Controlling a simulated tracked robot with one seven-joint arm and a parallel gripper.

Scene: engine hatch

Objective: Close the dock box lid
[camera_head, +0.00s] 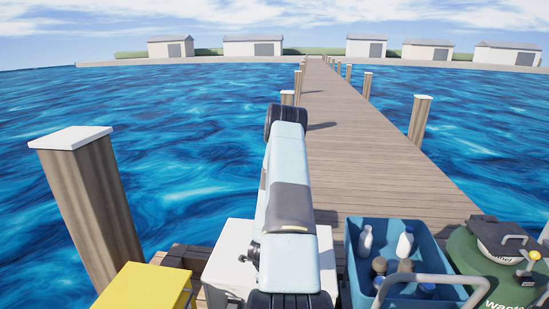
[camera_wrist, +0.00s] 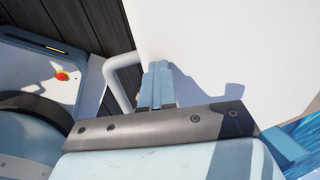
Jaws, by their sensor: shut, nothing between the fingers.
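The white dock box (camera_head: 226,262) stands at the bottom middle of the head view, on the near end of the dock. My arm passes over it and hides much of it, so how far its lid stands open cannot be told there. In the wrist view a broad plain white panel (camera_wrist: 220,45), which looks like part of the box, fills the upper middle and right. My gripper (camera_wrist: 159,70) is shut and empty in front of this panel. Its shadow falls on the panel to the right. Whether the fingertips touch the panel cannot be told. The gripper is not visible in the head view.
A yellow box (camera_head: 145,287) stands at lower left, near a wooden post (camera_head: 88,200). A blue crate (camera_head: 352,262) with several bottles and a green waste container (camera_head: 475,262) stand at right. Water lies on both sides of the plank dock (camera_head: 360,150).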

